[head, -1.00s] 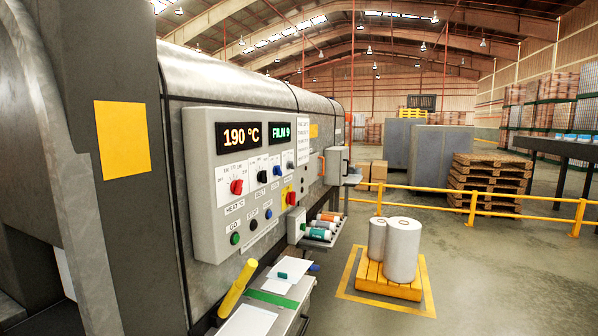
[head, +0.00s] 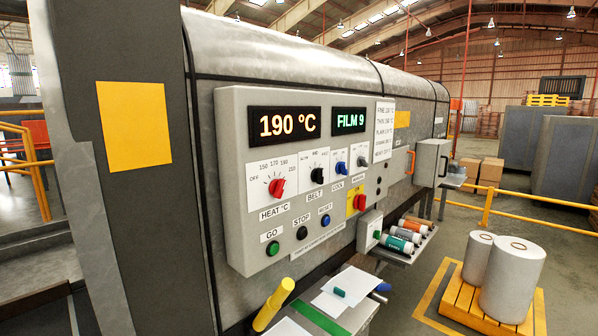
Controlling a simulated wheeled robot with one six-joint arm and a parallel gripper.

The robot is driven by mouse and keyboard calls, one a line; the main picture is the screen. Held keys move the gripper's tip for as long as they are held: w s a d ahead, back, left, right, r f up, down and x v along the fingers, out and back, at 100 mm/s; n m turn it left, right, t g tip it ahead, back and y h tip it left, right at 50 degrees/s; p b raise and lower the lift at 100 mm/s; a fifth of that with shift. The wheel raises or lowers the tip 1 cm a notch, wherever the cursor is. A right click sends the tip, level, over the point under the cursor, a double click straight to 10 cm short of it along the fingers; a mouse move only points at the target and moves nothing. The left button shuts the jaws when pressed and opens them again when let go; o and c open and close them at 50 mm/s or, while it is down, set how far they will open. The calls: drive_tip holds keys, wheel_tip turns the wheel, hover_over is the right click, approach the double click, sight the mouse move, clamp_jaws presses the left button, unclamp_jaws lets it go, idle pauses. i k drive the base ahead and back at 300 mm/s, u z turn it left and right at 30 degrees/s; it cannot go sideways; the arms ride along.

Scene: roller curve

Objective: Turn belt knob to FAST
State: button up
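The belt knob (head: 317,175) is a black knob on a white dial plate, above the BELT label, on the grey control panel (head: 235,215). The dial's lettering is too small for me to read FAST or tell surely which mark the knob points at. The red heat knob (head: 276,187) is to its left and the blue cool knob (head: 340,167) to its right. Nothing touches the belt knob. My gripper is not in view.
Below the knobs are the green GO (head: 273,248), black STOP and blue RESET buttons. A red knob on a yellow plate (head: 359,203) is at lower right. A yellow handle (head: 274,304) rises below the panel. Wrapped rolls stand on a yellow pallet (head: 480,302).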

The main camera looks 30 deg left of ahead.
sight(316, 174)
drive_tip(key=u, duration=0.85)
drive_tip(key=i, duration=0.8)
drive_tip(key=u, duration=0.95)
